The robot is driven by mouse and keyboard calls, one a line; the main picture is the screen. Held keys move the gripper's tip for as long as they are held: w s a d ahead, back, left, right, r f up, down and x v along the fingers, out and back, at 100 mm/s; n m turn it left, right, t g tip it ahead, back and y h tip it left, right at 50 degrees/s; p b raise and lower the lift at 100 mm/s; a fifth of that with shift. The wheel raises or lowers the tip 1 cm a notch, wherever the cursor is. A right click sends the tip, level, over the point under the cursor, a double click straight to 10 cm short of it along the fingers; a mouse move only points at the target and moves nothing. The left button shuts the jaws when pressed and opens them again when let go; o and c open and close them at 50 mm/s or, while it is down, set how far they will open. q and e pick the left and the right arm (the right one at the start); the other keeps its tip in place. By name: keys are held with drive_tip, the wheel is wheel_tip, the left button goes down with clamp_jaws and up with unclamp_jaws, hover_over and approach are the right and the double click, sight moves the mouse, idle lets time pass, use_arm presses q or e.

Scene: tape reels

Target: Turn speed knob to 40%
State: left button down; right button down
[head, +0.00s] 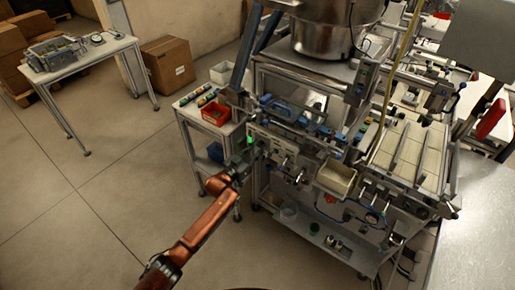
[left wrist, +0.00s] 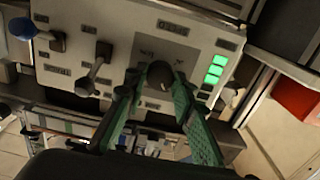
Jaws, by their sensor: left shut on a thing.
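The control panel (left wrist: 178,45) is a pale plate with small dark labels, and it fills the upper part of the left wrist view. A round dark speed knob (left wrist: 160,72) sits on it, between the green fingertips of my left gripper (left wrist: 157,92). The gripper is shut on the knob. The knob's pointer and scale cannot be read. In the head view my left gripper (head: 240,167) reaches the panel on the front of the machine, where the knob itself is too small to make out. My right gripper is in neither view.
Green lit indicators (left wrist: 215,72) sit right of the knob. A grey lever (left wrist: 95,70) and a blue-handled lever (left wrist: 25,29) stand to its left. In the head view a red bin (head: 215,113) rests on a side table left of the machine.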

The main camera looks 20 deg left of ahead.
use_arm(q)
drive_tip(key=shift+m, duration=0.5)
drive_tip(key=c, duration=1.6)
unclamp_jaws()
drive_tip(key=v, duration=1.2)
